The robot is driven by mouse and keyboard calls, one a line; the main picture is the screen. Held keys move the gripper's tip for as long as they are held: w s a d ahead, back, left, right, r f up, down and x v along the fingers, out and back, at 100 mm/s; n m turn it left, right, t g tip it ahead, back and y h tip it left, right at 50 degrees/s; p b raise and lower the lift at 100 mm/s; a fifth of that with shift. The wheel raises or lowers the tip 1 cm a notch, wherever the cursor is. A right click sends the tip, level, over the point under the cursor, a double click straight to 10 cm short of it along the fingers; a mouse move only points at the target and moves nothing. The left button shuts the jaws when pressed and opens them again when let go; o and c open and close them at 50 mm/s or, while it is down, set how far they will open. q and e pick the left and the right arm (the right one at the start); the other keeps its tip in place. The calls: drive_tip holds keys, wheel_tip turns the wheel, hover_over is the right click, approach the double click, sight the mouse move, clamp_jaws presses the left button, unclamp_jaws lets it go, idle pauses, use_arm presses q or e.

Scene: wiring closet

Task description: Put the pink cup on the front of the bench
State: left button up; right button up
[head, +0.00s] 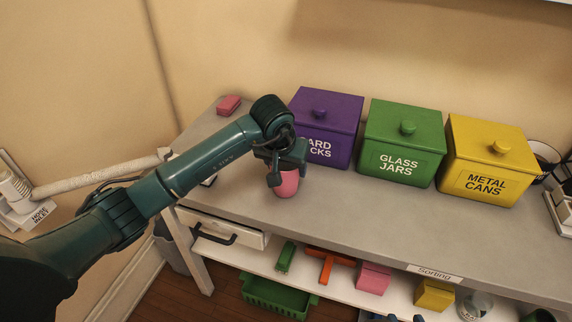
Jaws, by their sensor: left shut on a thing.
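The pink cup (287,186) is at the front left part of the grey bench (350,210). My left gripper (284,180) is shut on the cup from above and hides its upper part. The cup looks upright. It is at or just above the bench top near the front edge; I cannot tell whether it touches the surface. My right gripper does not show.
A purple bin (326,118), a green bin (403,139) and a yellow bin (487,160) stand along the bench's back. A pink block (229,105) lies at the far left corner. A drawer (222,230) and a lower shelf with several items are below. The front strip rightward is clear.

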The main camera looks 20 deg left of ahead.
use_arm(q)
drive_tip(key=o, duration=1)
drive_tip(key=shift+c, duration=0.2)
